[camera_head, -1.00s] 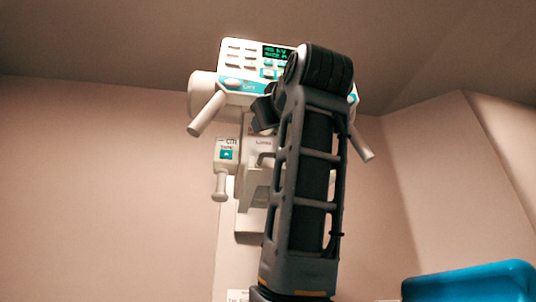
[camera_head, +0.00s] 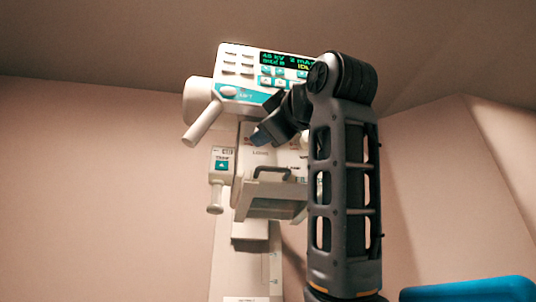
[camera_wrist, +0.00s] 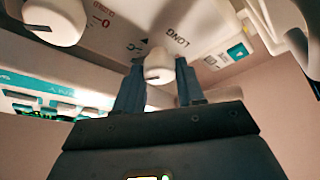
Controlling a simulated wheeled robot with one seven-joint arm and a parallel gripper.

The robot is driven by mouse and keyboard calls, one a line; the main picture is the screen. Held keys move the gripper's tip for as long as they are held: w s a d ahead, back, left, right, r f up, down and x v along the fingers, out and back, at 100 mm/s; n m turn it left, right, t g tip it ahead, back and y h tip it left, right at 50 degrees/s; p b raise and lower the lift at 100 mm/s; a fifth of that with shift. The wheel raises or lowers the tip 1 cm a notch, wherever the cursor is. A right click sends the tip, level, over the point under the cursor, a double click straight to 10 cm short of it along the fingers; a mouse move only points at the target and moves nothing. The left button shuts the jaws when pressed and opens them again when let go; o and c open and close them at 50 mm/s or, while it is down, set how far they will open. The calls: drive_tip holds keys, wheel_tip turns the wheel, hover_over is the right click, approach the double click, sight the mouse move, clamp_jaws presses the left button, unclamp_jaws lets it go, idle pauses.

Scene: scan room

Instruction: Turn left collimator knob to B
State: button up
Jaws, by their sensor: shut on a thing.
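In the wrist view, the collimator face (camera_wrist: 215,30) fills the top, with "LONG" and a small "C" printed near a round white knob (camera_wrist: 158,66). The two dark blue fingers of my gripper (camera_wrist: 160,84) stand on either side of this knob and are shut on it. The letter the knob points to cannot be read clearly. In the head view, my gripper (camera_head: 263,134) reaches the collimator (camera_head: 258,165) from the right, near the word "LONG"; the knob is hidden there.
A second, larger white knob (camera_wrist: 55,18) sits at the upper left of the wrist view, near "CLOSED" lettering. The control panel (camera_head: 240,68) with a lit display and a white handle (camera_head: 203,124) are above. A blue surface (camera_head: 470,290) is at the lower right.

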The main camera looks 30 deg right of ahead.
drive_tip(key=o, duration=1)
drive_tip(key=shift+o, duration=0.2)
drive_tip(key=b+v, duration=0.1)
drive_tip(key=v, duration=0.6)
drive_tip(key=shift+s, duration=0.4)
drive_tip(key=shift+s+a+f, duration=0.1)
drive_tip(key=shift+f, duration=0.05)
